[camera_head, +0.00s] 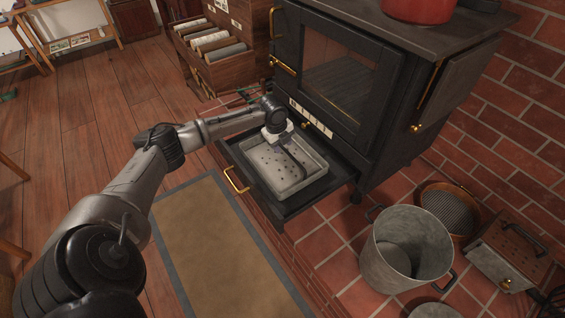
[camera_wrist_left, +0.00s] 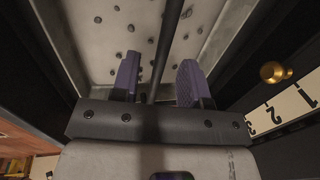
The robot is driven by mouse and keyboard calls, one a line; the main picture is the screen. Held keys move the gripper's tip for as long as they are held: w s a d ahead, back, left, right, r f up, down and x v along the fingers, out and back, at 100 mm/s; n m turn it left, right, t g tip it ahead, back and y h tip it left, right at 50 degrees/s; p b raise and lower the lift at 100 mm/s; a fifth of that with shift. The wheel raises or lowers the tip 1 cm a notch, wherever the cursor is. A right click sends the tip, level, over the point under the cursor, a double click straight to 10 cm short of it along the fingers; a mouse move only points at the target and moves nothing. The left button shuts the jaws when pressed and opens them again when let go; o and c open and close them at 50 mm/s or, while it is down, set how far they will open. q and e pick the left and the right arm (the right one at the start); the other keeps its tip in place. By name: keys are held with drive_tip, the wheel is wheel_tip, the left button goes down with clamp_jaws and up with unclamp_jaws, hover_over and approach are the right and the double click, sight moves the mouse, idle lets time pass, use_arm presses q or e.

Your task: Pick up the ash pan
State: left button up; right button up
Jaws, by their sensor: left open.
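The ash pan (camera_head: 262,168) is a pale grey metal tray with dark specks or holes in its floor. It sits in the pulled-out black drawer (camera_head: 231,156) under the stove. A dark bar-like handle (camera_head: 293,164) arches over the pan. My left gripper (camera_head: 279,139) is over the back part of the pan, pointing down, its fingertips hard to make out in the head view. In the left wrist view its purple-padded fingers (camera_wrist_left: 159,66) are open, with the dark bar between them and the pan floor (camera_wrist_left: 92,35) beyond. My right gripper is not in view.
The black stove (camera_head: 340,75) stands behind the drawer, with a red pot (camera_head: 420,10) on top. A metal bucket (camera_head: 406,250), a round sieve (camera_head: 447,212) and a metal box (camera_head: 508,258) stand at right. A mat (camera_head: 222,250) lies in front.

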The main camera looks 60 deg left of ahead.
use_arm(q)
drive_tip(key=shift+w+f+b, duration=0.2)
drive_tip(key=shift+f+b, duration=0.15)
drive_tip(key=shift+f, duration=0.85)
clamp_jaws()
drive_tip(key=shift+r, duration=0.1)
